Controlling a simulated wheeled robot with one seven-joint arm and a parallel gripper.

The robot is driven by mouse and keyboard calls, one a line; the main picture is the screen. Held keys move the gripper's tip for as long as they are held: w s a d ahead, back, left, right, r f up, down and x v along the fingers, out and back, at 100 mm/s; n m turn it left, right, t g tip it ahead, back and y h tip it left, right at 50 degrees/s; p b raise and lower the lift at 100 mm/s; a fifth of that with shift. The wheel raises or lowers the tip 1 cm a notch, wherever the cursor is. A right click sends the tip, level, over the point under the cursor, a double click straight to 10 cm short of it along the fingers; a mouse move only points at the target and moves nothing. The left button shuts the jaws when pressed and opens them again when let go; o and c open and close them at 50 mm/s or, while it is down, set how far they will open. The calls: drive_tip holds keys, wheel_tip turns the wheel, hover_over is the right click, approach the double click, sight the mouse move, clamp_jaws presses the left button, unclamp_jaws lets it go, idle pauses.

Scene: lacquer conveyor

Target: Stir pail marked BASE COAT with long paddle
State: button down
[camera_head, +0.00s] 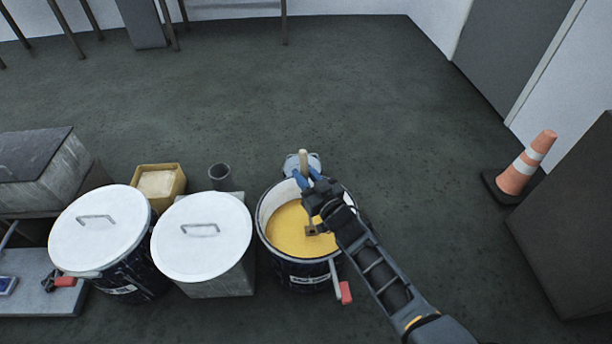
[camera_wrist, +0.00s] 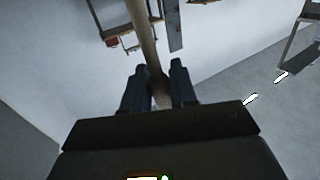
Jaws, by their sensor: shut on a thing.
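An open dark pail (camera_head: 297,272) holds yellow liquid (camera_head: 293,231). A label is on its front, too small to read. My gripper (camera_head: 308,183) is above the pail's far side, shut on the long paddle (camera_head: 303,160). The paddle's wooden handle sticks up past the fingers, and its lower end shows over the yellow liquid. I cannot tell whether the tip dips in, as my wrist and arm hide part of it. In the wrist view the handle (camera_wrist: 144,40) runs between the two fingers (camera_wrist: 158,88).
Two white-lidded containers (camera_head: 203,237) (camera_head: 100,228) stand left of the pail. Behind them are a yellow tub (camera_head: 158,183) and a grey cup (camera_head: 220,175). A red-ended handle (camera_head: 345,292) is at the pail's front. An orange cone (camera_head: 526,165) stands right. The floor behind is clear.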

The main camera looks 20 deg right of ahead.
wheel_tip(320, 180, up, 23)
drive_tip(key=w+a+p, duration=0.1)
drive_tip(key=w+p, duration=0.1)
drive_tip(key=p, duration=1.8)
idle(0.4)
drive_tip(key=shift+w+a+f, duration=0.1)
idle(0.4)
